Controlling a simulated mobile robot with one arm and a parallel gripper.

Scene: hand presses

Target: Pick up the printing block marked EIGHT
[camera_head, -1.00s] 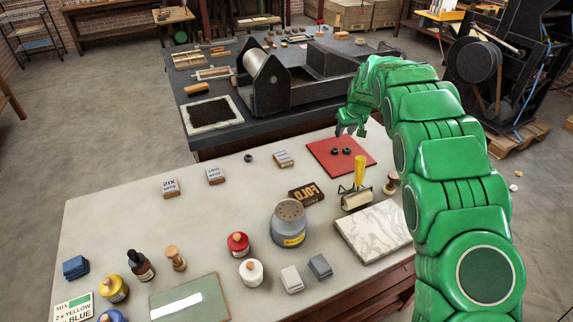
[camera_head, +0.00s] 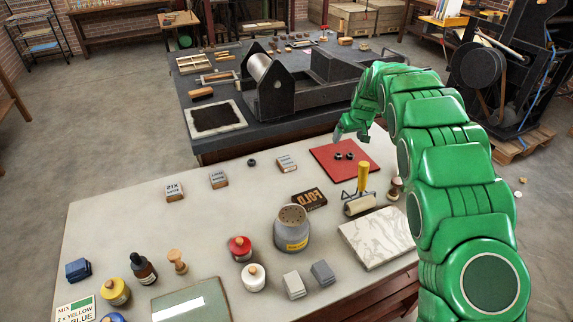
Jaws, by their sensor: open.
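Three small printing blocks with grey faces lie along the far part of the pale table: one reading SIX in mirror writing (camera_head: 174,191), a middle block (camera_head: 218,179), and a right block (camera_head: 286,163). The lettering on the middle and right blocks is too small to read, so I cannot tell which is marked EIGHT. My gripper (camera_head: 339,133) is open and empty, in the air by the far edge of the red mat (camera_head: 325,154), to the right of the right block and apart from it. Its fingers are small in this view.
Two small black pieces lie on the mat. A dark FOLD block (camera_head: 309,199), a yellow-handled roller (camera_head: 361,190), a grey canister (camera_head: 291,230) and a marble slab (camera_head: 377,237) stand nearer. Bare tabletop surrounds the three blocks. A dark press (camera_head: 285,95) stands behind.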

